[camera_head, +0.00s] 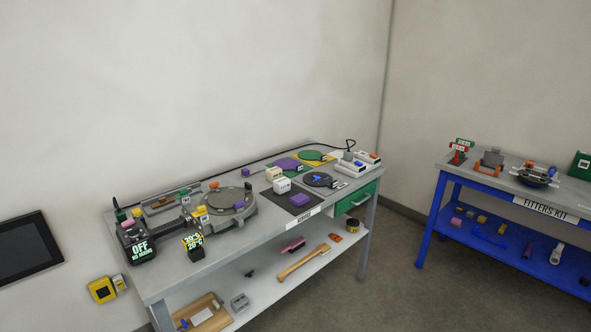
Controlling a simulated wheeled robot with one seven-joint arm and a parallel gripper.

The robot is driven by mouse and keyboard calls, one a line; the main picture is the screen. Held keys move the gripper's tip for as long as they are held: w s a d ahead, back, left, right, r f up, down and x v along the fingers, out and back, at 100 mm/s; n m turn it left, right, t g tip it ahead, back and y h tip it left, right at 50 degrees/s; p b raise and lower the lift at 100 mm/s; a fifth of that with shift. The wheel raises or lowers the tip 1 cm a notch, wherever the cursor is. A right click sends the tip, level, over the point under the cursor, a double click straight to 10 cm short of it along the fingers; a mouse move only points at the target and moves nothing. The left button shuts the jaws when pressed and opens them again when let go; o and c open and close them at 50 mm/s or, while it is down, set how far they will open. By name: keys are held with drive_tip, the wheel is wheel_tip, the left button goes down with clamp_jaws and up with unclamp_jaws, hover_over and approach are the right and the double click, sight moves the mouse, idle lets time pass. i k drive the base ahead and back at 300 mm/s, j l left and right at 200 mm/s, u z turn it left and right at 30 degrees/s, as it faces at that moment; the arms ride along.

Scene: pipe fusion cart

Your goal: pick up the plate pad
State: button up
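No label that I can read marks the plate pad, so I cannot tell for sure which thing it is. On the grey bench (262,229) lie several flat candidates. A small purple block (299,199) lies on a dark square near the front edge. A larger flat purple piece (287,164) lies further back, beside a green disc (310,155) on a yellow sheet. My gripper is not in view.
A black display box reading OFF (138,247) stands at the bench's left end. White and cream blocks (281,185) stand mid-bench. The lower shelf holds a wooden-handled tool (302,263). A blue FITTERS KIT table (436,218) stands right, with open floor (395,270) between.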

sight(282, 186)
drive_tip(key=i+u, duration=0.15)
drive_tip(key=i, duration=0.3)
drive_tip(key=i+l+u, duration=0.2)
drive_tip(key=i, duration=0.25)
drive_tip(key=i+u, duration=0.15)
drive_tip(key=i, duration=0.3)
drive_tip(key=i+u, duration=0.4)
drive_tip(key=i+l+u, duration=0.2)
drive_tip(key=u, duration=0.2)
drive_tip(key=i+l+u, duration=0.65)
drive_tip(key=u, duration=0.2)
